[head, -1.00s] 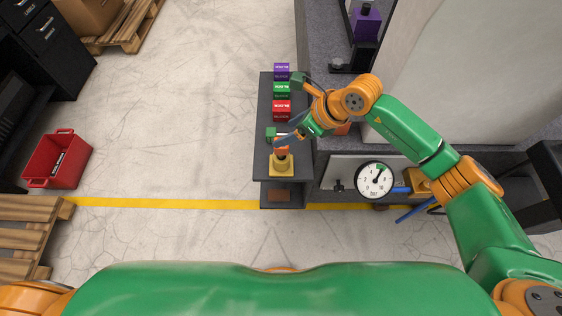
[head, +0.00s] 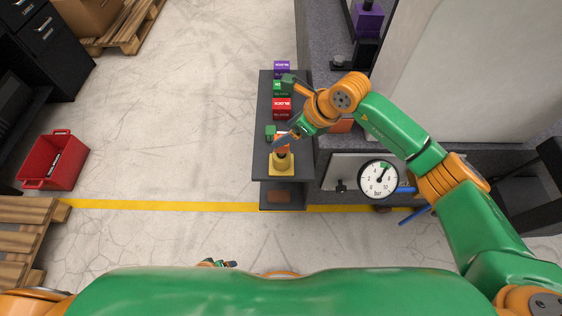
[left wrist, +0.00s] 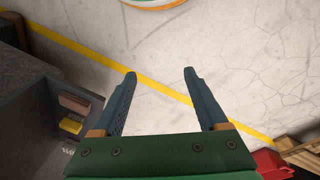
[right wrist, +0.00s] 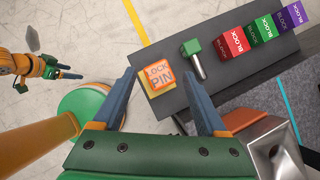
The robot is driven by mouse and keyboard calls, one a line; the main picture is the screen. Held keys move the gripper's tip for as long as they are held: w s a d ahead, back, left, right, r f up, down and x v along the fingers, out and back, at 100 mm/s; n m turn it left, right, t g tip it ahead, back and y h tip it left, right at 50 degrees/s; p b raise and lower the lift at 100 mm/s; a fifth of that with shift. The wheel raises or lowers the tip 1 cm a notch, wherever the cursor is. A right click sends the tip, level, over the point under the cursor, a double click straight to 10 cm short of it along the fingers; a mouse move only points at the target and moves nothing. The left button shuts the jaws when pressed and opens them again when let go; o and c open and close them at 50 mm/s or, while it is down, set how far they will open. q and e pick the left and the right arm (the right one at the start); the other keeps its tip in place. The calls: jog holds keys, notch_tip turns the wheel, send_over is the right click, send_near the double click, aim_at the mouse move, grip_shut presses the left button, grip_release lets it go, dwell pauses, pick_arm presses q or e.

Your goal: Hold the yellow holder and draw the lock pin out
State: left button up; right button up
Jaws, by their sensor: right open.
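The yellow holder (head: 282,168) stands on the near end of a dark shelf unit. The orange lock pin (head: 282,142) rises from it, partly covered by my right gripper. In the right wrist view the pin's orange top (right wrist: 160,77) with "LOCK PIN" lettering lies between and beyond the fingertips, with a yellow edge of the holder (right wrist: 177,91) beside it. My right gripper (right wrist: 160,82) is open and empty; I cannot tell its exact height over the pin. My left gripper (left wrist: 159,73) is open and empty over the floor, well away from the holder; it barely shows in the head view (head: 232,263).
A green-headed metal peg (right wrist: 194,58) lies beside the pin. Red (head: 282,106), green and purple blocks stand in a row behind. A pressure gauge (head: 378,179) sits right of the shelf. A red crate (head: 55,161) stands left on open floor.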

pick_arm(q)
jog(key=shift+o, duration=1.3)
jog(key=w+d+r+n+t+h, duration=0.1)
jog(key=w+r+n, duration=0.1)
jog(key=w+n, duration=0.2)
jog(key=shift+w+d+r+n, duration=0.3)
jog(key=shift+w+r+n, duration=0.1)
jog(key=shift+w, duration=0.8)
pick_arm(e)
jog(key=shift+w, duration=0.1)
pick_arm(q)
jog(key=n+t+h, duration=0.4)
jog(key=n+h, duration=0.4)
jog(key=n, duration=0.6)
send_near(274, 163)
jog(key=d+f, duration=0.1)
jog(key=x, duration=0.9)
jog(key=shift+w+r, duration=0.25)
jog(key=shift+r, duration=0.05)
jog(key=shift+w+d+f, duration=0.1)
jog(key=shift+w+f, duration=0.15)
jog(key=shift+w, duration=0.05)
jog(key=shift+w+d+f, duration=0.1)
jog(key=shift+d+f, duration=0.15)
jog(key=shift+d, duration=0.1)
